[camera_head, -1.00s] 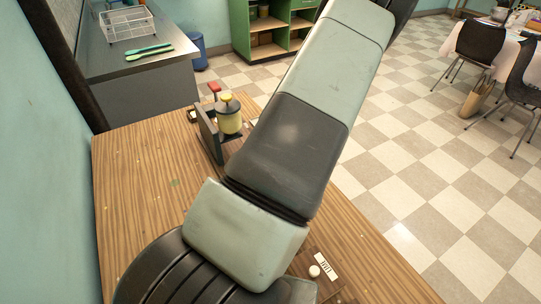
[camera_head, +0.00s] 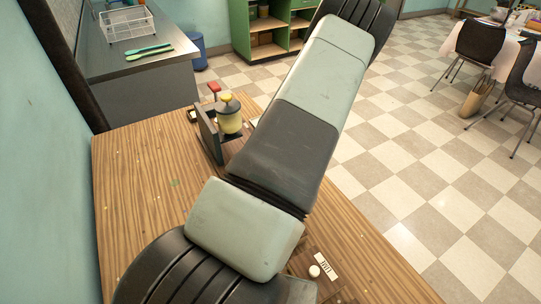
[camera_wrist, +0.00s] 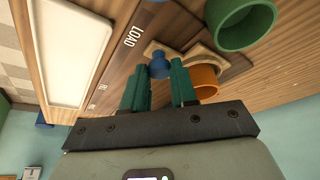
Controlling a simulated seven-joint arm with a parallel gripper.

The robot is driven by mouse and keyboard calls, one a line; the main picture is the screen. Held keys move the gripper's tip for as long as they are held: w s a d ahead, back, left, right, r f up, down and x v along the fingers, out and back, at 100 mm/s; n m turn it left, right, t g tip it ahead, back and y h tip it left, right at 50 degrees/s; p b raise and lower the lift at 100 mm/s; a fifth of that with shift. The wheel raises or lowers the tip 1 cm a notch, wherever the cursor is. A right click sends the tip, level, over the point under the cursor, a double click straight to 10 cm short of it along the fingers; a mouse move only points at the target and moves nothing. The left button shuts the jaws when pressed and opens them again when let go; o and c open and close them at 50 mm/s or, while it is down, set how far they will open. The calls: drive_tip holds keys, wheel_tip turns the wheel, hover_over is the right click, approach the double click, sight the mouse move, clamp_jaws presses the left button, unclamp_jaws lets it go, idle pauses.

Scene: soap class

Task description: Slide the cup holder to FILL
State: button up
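In the wrist view the two teal fingers of my gripper (camera_wrist: 160,82) stand apart. A blue knob (camera_wrist: 159,64) shows at the gap between the fingertips; I cannot tell whether they touch it. The knob stands by a pale wooden cup holder (camera_wrist: 156,47) on a dark brown track (camera_wrist: 118,62). An orange cup (camera_wrist: 206,78) sits beside the knob, partly hidden by the right finger. The track carries the word LOAD (camera_wrist: 133,30) and a partly hidden label (camera_wrist: 103,86) lower down. In the head view my arm hides the gripper and the holder.
A green cup (camera_wrist: 246,24) stands close to the orange cup. A white tray-like panel (camera_wrist: 68,50) lies left of the track. In the head view, a yellow soap dispenser (camera_head: 229,122) stands by a dark upright panel (camera_head: 208,135) on the wooden table (camera_head: 145,190). A white knob (camera_head: 314,271) is near the front.

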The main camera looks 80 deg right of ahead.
clamp_jaws()
drive_tip(key=w+d, duration=0.9)
drive_tip(key=shift+w+d, duration=0.1)
drive_tip(key=shift+d, duration=0.05)
drive_tip(key=o, duration=0.9)
unclamp_jaws()
drive_tip(key=shift+c, duration=0.2)
drive_tip(key=v, duration=1.1)
